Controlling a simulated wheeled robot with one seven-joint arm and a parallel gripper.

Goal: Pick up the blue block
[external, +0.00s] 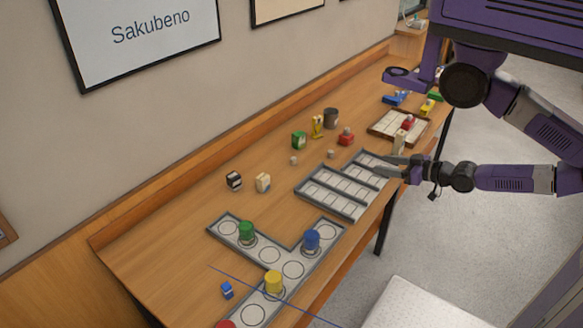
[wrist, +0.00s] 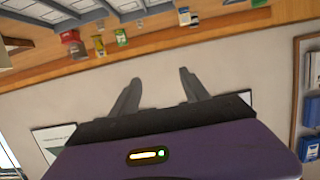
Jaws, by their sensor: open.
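A small blue block (external: 227,290) lies on the bare table at the near left, beside the T-shaped grey tray (external: 268,252). A blue cylinder (external: 311,239) stands in that tray's right arm. Another blue item (external: 395,98) lies at the table's far end. My gripper (external: 391,171) is at the table's right edge, by the grey slotted trays, far from the small block. In the wrist view my gripper (wrist: 158,78) is open with nothing between its fingers. I cannot make out the small blue block in that view.
Green (external: 246,230) and yellow (external: 273,282) cylinders stand in the T-shaped tray. Grey slotted trays (external: 333,192) lie mid-table. A dark can (external: 330,118), a red item (external: 346,136) and other small goods stand behind. A white seat (external: 410,306) is in front. The wall runs along the back.

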